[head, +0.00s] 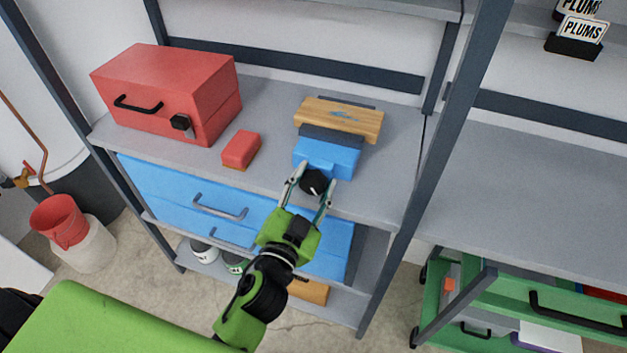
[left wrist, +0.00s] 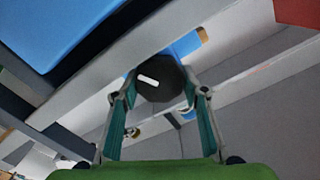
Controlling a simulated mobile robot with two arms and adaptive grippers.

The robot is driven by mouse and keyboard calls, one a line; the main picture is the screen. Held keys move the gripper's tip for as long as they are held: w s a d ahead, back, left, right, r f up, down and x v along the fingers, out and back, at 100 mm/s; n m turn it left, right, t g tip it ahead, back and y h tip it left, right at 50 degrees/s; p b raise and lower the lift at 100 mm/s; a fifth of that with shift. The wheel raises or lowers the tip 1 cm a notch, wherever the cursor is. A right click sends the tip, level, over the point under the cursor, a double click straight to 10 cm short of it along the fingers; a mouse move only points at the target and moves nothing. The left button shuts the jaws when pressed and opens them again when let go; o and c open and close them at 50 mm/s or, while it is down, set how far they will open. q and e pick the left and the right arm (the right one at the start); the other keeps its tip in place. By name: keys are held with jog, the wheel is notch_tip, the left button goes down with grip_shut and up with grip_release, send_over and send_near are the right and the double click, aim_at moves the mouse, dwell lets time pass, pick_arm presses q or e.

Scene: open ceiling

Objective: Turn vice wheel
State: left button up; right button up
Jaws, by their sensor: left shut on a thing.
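The blue vice (head: 327,157) stands at the front of the grey shelf, with a wooden board (head: 342,118) held at its back. Its dark round wheel (head: 314,182) faces the shelf's front edge. The wheel also shows in the left wrist view (left wrist: 160,82), with a white mark on its face. My left gripper (head: 312,190) has its fingers on either side of the wheel and is shut on it. In the left wrist view the fingers (left wrist: 160,108) reach up to the wheel's two sides. My right gripper is not in view.
A red toolbox (head: 165,85) and a small red block (head: 241,149) sit left of the vice on the shelf (head: 275,110). Blue drawers (head: 180,192) with grey handles are below. A dark shelf post (head: 425,180) stands to the right.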

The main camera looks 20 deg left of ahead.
pick_arm(q)
jog(key=o, duration=1.1)
jog(key=s, duration=0.7)
jog(key=shift+s+a, duration=0.15)
jog(key=shift+s, duration=0.05)
